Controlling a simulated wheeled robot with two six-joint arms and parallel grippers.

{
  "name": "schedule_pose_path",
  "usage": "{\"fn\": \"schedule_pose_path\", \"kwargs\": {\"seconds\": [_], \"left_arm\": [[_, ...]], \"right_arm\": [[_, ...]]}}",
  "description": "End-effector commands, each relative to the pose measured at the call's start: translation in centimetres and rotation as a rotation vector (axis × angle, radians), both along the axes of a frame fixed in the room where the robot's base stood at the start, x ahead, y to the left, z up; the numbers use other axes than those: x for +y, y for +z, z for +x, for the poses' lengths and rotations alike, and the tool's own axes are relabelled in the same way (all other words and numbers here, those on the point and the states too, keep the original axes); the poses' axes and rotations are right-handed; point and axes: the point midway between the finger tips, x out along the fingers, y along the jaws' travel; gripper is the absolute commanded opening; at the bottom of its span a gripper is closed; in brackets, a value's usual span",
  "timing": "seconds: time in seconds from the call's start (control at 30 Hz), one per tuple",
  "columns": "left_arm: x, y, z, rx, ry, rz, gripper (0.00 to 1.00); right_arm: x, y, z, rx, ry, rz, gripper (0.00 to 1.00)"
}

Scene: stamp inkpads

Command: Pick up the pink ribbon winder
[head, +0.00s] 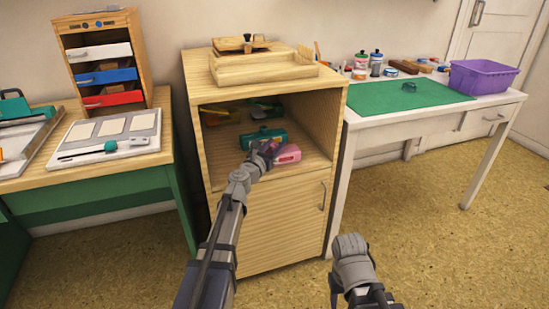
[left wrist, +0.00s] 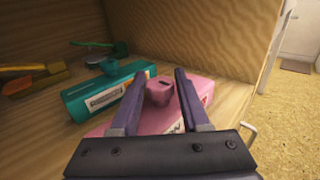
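The pink ribbon winder (head: 287,153) lies on the open shelf of the wooden cabinet, near its front right. It also shows in the left wrist view (left wrist: 198,88), with a raised pink knob between my fingers. My left gripper (head: 268,148) reaches into the shelf over the winder's left part. In the left wrist view its two fingers (left wrist: 157,90) stand apart on either side of the knob, with a gap visible. My right gripper (head: 350,247) is low in front of the cabinet, away from the shelf; its fingers cannot be made out.
A teal device (head: 262,138) lies close behind the winder. Yellow and green tools (head: 215,115) lie further back on the shelf. The cabinet's side wall (left wrist: 250,40) stands close at the right. A wooden tray (head: 262,70) rests on top.

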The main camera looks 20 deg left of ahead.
Motion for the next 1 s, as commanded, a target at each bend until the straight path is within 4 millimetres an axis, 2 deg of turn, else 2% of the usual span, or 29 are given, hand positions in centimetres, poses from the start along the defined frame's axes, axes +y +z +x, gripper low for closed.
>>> {"fn": "schedule_pose_path", "kwargs": {"seconds": [0.03,0.3,0.4,0.83,1.0], "left_arm": [[0.01,0.0,-0.01,0.0,0.0,0.0,0.39],[0.02,0.0,-0.02,0.0,0.0,0.0,0.08],[0.02,0.0,-0.02,0.0,0.0,0.0,0.0],[0.02,0.07,-0.02,0.0,0.0,0.0,0.0],[0.02,0.77,-0.02,0.0,0.0,0.0,0.0]], "right_arm": [[0.0,0.0,0.0,0.0,0.0,0.0,0.5],[0.0,0.0,0.0,0.0,0.0,0.0,0.5],[0.0,0.0,0.0,0.0,0.0,0.0,0.5],[0.0,0.07,0.0,0.0,0.0,0.0,0.5],[0.0,0.77,0.0,0.0,0.001,0.0,0.5]]}}
